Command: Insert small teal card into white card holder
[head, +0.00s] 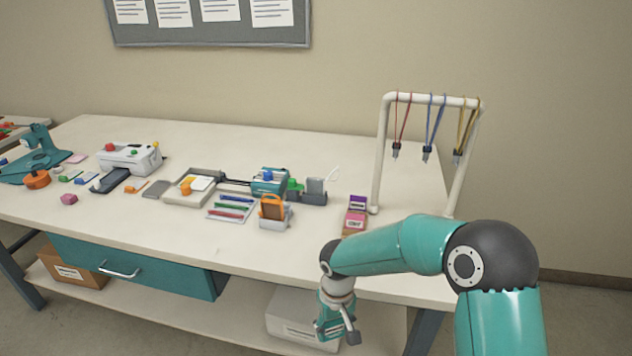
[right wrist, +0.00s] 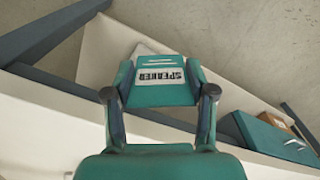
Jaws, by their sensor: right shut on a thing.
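My right gripper (head: 335,326) hangs in front of the table's front edge, low and to the right of centre. In the right wrist view its two fingers (right wrist: 161,95) are shut on the small teal card (right wrist: 160,97), which has a white label reading SPEAKER. In the head view the card is hard to tell from the teal gripper. A whitish holder (head: 275,222) stands near the middle of the table with an orange-framed piece in it. I cannot tell whether this is the white card holder. My left gripper is not in view.
A pink and purple card stack (head: 355,215) stands by the white lanyard rack (head: 385,120) at the right. Pens on a tray (head: 230,208), a paper tray (head: 185,198) and a white machine (head: 128,158) lie leftward. The table's front strip (head: 150,222) is clear.

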